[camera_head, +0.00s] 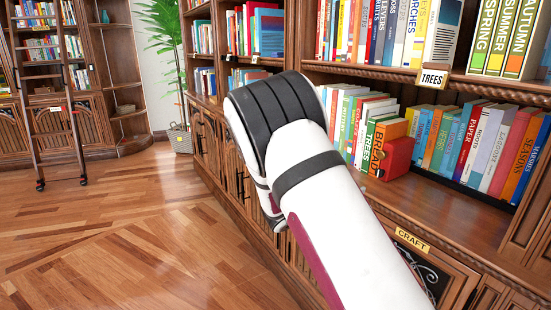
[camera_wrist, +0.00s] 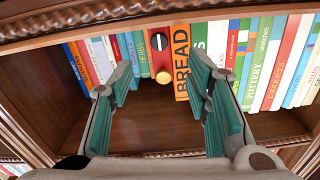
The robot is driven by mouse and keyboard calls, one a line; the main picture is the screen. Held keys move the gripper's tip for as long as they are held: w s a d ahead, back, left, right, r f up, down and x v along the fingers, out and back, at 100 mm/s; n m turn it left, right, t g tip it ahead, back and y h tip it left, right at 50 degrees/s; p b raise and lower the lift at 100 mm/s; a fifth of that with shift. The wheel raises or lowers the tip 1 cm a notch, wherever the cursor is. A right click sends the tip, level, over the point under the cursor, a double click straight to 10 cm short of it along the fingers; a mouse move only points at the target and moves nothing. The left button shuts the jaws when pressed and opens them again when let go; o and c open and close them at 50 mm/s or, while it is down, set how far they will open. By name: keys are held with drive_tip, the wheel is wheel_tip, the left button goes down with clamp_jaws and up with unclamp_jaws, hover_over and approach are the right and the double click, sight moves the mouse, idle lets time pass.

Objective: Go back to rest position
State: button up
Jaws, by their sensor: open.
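My gripper (camera_wrist: 160,84) is open in the wrist view, with two teal-padded fingers spread apart and nothing between them. Beyond the fingers is a row of books, including the orange BREAD book (camera_wrist: 181,62) and a red block-like thing (camera_wrist: 161,58) with a round knob. In the head view, my white and black arm reaches toward the bookcase, and the gripper is hidden. The BREAD book (camera_head: 387,140) and the red block (camera_head: 398,158) also show there, on the lower open shelf just right of my arm.
A bookcase (camera_head: 455,215) with a TREES sign (camera_head: 433,78) and a CRAFT label (camera_head: 412,240) runs along the right. A ladder (camera_head: 55,130) on wheels stands at the far left. A potted plant (camera_head: 179,138) stands at the back. The wooden floor (camera_head: 120,230) at left is clear.

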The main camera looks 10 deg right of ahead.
drive_tip(key=w+a+r+n+t+y, duration=0.2)
drive_tip(key=a+r+n+t+y, duration=0.35)
drive_tip(key=a+y, duration=0.55)
drive_tip(key=s+a+r+n+g+y, duration=0.3)
drive_tip(key=s+a+r+n+y, duration=0.2)
drive_tip(key=s+a+y, duration=0.45)
drive_tip(key=s+d+f+n+g+h, duration=0.15)
drive_tip(key=s+g, duration=0.25)
drive_tip(key=s, duration=1.5)
drive_tip(key=s+d+f+n+g+h, duration=0.1)
drive_tip(key=s+d+n+g+h, duration=0.2)
drive_tip(key=s, duration=1.6)
wheel_tip(320, 180, up, 18)
drive_tip(key=t+y+p, duration=0.1)
drive_tip(key=t+p, duration=0.1)
drive_tip(key=p, duration=1.5)
drive_tip(key=shift+w+f+n, duration=0.15)
drive_tip(key=shift+w+n, duration=0.05)
drive_tip(key=shift+n, duration=0.1)
